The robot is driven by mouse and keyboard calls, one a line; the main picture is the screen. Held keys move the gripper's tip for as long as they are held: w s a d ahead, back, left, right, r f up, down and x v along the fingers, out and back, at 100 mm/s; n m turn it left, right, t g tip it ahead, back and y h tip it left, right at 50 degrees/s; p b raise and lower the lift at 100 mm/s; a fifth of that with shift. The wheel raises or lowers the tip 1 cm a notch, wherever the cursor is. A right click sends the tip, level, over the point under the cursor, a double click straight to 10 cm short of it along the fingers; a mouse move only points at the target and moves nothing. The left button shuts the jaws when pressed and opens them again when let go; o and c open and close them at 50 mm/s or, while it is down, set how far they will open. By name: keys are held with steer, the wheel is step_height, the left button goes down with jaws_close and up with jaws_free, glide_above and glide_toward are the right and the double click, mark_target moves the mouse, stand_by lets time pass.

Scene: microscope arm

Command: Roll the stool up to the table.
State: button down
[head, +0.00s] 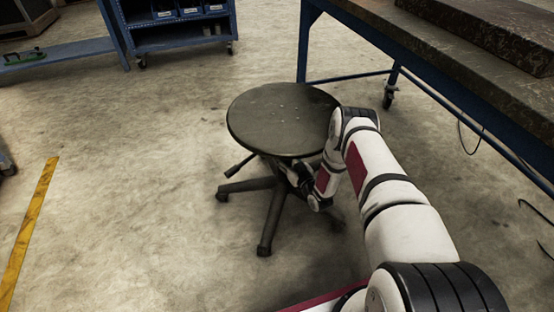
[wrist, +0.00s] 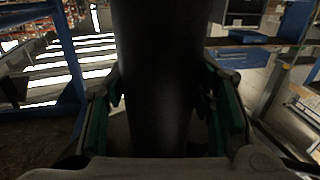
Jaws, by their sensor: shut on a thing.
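The stool (head: 282,118) has a round dark seat and a dark wheeled base, and stands upright on the floor in the middle of the head view. My gripper (head: 301,176) reaches under the right side of the seat. In the wrist view, the stool's thick dark column (wrist: 155,80) fills the middle, and my gripper (wrist: 162,115) is shut on it with a finger on each side. The seat and my arm partly hide the grip in the head view. The table (head: 425,55), with a dark top and blue frame, stands to the right, apart from the stool.
A blue shelf cart (head: 180,22) with bins stands at the back left. A caster (head: 388,98) sits under a table leg, and a cable (head: 470,140) hangs beneath the table. A yellow floor line (head: 30,230) runs at left. The floor around the stool is mostly clear.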

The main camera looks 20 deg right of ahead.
steer(key=shift+d, duration=1.1)
steer(key=c, duration=0.7)
jaws_free()
steer(key=shift+a, duration=0.1)
steer(key=shift+s, duration=0.15)
steer(key=s+d, duration=0.2)
steer(key=s, duration=0.9)
steer(key=shift+s+d, duration=0.2)
steer(key=shift+s, duration=0.1)
